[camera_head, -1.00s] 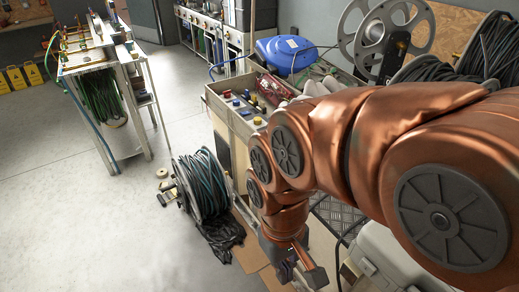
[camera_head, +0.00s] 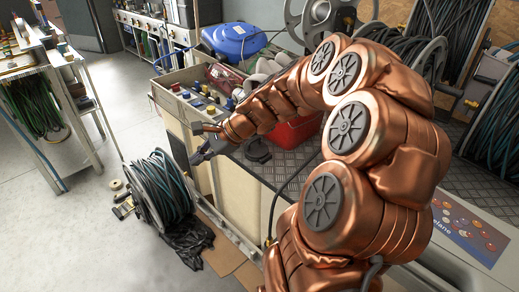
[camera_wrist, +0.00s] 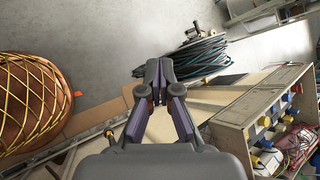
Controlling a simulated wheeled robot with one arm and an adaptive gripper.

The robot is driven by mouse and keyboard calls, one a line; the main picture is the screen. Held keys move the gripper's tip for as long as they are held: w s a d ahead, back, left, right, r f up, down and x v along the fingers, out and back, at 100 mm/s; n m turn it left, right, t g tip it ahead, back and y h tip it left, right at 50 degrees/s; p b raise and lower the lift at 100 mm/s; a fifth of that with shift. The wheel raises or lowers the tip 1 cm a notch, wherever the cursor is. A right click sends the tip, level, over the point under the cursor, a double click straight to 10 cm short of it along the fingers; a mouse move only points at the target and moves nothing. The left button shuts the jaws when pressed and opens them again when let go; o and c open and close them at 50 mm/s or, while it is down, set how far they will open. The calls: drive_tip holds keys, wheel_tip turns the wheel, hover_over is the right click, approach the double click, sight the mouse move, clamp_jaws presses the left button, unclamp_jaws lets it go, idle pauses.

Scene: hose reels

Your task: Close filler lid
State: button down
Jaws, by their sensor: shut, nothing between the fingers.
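A dark round piece (camera_head: 257,150) lies on the tread-plate surface in the head view, beside a red container (camera_head: 297,131) partly hidden by my arm. I cannot tell whether this dark piece is the filler lid, and no lid is clearly recognisable. My gripper (camera_head: 200,157) is at the left end of my arm, apart from the dark piece, by the corner of the bench. In the wrist view my gripper (camera_wrist: 159,72) is shut and empty, with its fingertips meeting in front of the hose reel.
A hose reel (camera_head: 163,190) stands on the floor below my gripper. A beige open-topped tray (camera_head: 160,100) holds coloured fittings; it also shows in the wrist view (camera_wrist: 232,143). A blue case (camera_head: 234,42) lies behind. Open floor (camera_head: 85,230) lies left.

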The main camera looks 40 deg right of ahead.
drive_tip(key=w+d+f+m+t+h+b, duration=0.1)
drive_tip(key=d+f+m+t, duration=0.15)
drive_tip(key=d, duration=0.45)
drive_tip(key=w+d+f+m+t+h+b, duration=0.1)
drive_tip(key=d+f+m, duration=0.1)
drive_tip(key=d+m, duration=0.3)
drive_tip(key=m+t+h+b, duration=0.2)
drive_tip(key=m+h+b, duration=0.15)
drive_tip(key=m, duration=0.45)
approach(255, 140)
drive_tip(key=shift+h, duration=0.35)
drive_tip(key=x, duration=0.7)
drive_tip(key=shift+w+a, duration=0.1)
drive_tip(key=shift+a, duration=0.2)
drive_tip(key=shift+w+g+p, duration=0.15)
drive_tip(key=shift+g+p, duration=0.1)
drive_tip(key=shift+p, duration=0.4)
drive_tip(key=p, duration=0.3)
drive_tip(key=shift+w+g, duration=0.3)
drive_tip(key=shift+g, duration=0.1)
drive_tip(key=shift+w+f+p, duration=0.15)
drive_tip(key=shift+f+p, duration=0.3)
drive_tip(key=shift+p, duration=0.3)
drive_tip(key=shift+a, duration=0.15)
